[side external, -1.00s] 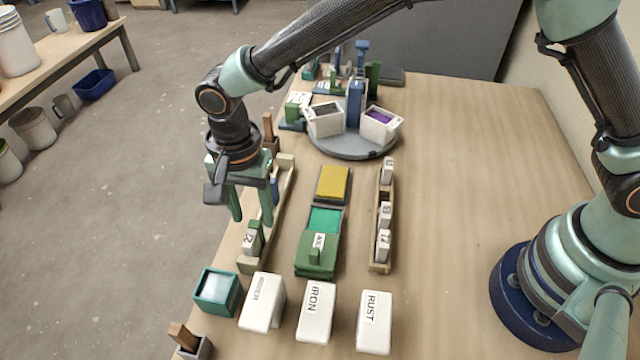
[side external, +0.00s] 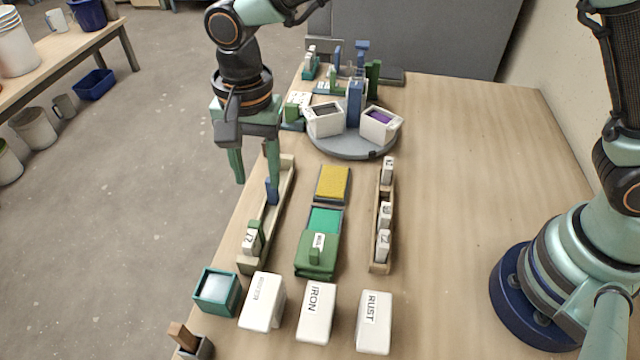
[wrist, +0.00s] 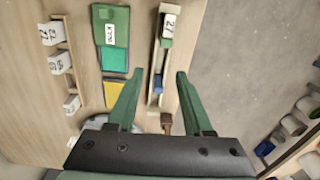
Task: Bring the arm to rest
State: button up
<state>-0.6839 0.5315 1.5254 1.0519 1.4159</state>
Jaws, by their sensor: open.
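My gripper (side external: 254,172) is open and empty. It hangs in the air above the far end of the left wooden rack (side external: 283,200), near the table's left edge. In the wrist view its two green fingers (wrist: 158,82) stand apart, with the rack and its labelled green piece (wrist: 168,28) seen beyond and between them. Nothing shows between the fingertips at their own height. My arm reaches in from the top of the side view.
Below lie a green lidded box (side external: 318,256), a yellow pad (side external: 333,183), white boxes marked IRON (side external: 315,312) and RUST (side external: 374,322), and a right rack (side external: 376,240).

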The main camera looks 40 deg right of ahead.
jog(key=d+r+n+t, duration=0.1)
jog(key=d+r+n, duration=0.1)
jog(key=d+r, duration=0.45)
jog(key=d+r+n+t, duration=0.1)
jog(key=d+r, duration=0.2)
jog(key=d, duration=0.6)
jog(key=s+d+n+t, duration=0.1)
jog(key=s+d+n, duration=0.1)
jog(key=s+d, duration=0.2)
jog(key=s+d+r+n+t, duration=0.1)
jog(key=s+d+n+t, duration=0.1)
jog(key=d, duration=0.8)
jog(key=shift+s+d+r+n, duration=0.25)
jog(key=shift+s+n, duration=0.45)
jog(key=shift+s, duration=0.5)
